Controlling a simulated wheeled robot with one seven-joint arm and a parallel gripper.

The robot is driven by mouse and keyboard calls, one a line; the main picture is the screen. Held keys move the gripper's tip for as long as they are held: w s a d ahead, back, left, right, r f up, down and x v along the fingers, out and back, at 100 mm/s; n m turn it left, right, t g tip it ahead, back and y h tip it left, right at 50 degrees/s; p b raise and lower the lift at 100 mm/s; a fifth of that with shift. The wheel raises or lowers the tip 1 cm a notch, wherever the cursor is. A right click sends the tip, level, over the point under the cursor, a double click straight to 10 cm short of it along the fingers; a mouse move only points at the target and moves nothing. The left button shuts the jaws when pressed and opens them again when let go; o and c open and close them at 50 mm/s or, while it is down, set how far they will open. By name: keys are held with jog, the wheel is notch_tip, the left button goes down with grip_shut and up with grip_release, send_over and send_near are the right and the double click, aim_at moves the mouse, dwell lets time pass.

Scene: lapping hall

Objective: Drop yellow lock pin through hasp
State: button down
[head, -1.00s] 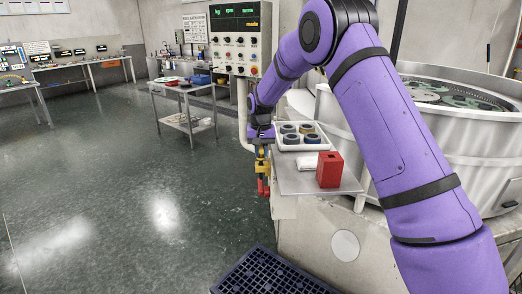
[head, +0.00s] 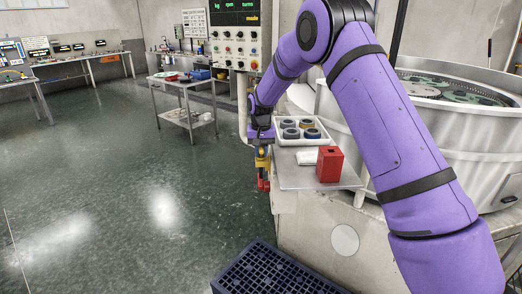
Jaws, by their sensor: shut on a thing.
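My gripper (head: 262,150) points down beside the left edge of the steel side shelf, at the end of the purple arm. It is shut on the yellow lock pin (head: 262,162), of which a short yellow part shows below the wrist. A small red part (head: 263,184) sits directly under the pin, in front of the machine's side; it seems to be at the hasp. The hasp's hole is too small to make out, and I cannot tell how deep the pin sits in it.
The shelf (head: 290,182) carries a red block with a slot (head: 330,165), a white cloth-like item (head: 307,158) and a white tray (head: 280,140) with several dark rings. A dark blue crate (head: 270,272) stands on the floor below. Open floor lies to the left.

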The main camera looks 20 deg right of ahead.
jog(key=shift+f, duration=0.1)
jog(key=c, duration=1)
grip_release()
jog(key=shift+o, duration=0.2)
notch_tip(320, 180, up, 11)
jog(key=shift+f, duration=0.1)
